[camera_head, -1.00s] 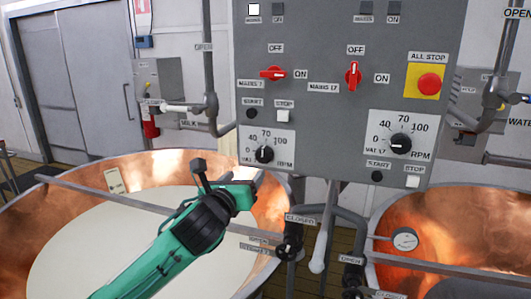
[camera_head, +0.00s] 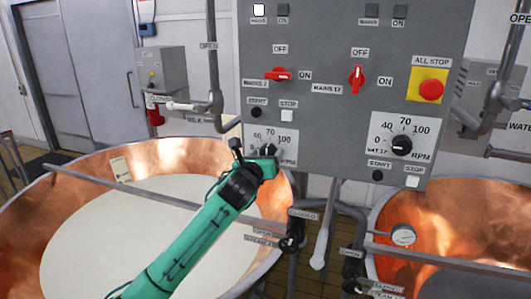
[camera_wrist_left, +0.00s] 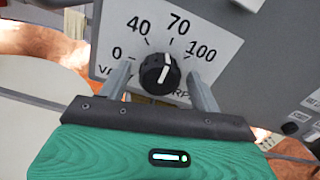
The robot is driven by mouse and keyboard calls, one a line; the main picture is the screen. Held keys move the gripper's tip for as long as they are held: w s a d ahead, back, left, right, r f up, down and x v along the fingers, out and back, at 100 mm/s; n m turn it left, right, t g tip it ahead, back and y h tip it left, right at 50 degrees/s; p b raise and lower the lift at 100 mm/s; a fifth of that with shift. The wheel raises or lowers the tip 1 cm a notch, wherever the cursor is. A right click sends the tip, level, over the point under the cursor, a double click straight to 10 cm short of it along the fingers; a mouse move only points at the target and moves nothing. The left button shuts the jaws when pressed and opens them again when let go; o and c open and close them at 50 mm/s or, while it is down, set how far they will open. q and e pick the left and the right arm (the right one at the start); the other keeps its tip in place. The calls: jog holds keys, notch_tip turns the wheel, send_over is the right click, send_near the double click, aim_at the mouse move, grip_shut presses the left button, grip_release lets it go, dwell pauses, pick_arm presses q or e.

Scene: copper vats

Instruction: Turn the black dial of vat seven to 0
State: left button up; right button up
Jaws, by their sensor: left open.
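The left black dial (camera_head: 268,150) sits on a white scale plate on the grey control panel. In the left wrist view the dial (camera_wrist_left: 160,73) has a white mark pointing roughly up toward 70; the 0 is on its left. The plate's vat label is partly hidden by a finger. My left gripper (camera_head: 254,158) is at this dial, with its open fingers on either side of it in the wrist view; I cannot tell whether they touch it. A second black dial (camera_head: 401,145) is on the right plate. My right gripper is out of view.
Red switches (camera_head: 278,74) (camera_head: 357,78) are above the dials, and the red ALL STOP button (camera_head: 431,90) is on the right. A white stop button (camera_head: 287,115) is just above the left plate. A copper vat (camera_head: 90,180) with a rail lies below my arm.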

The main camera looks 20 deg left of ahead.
pick_arm(q)
jog(key=c, duration=1)
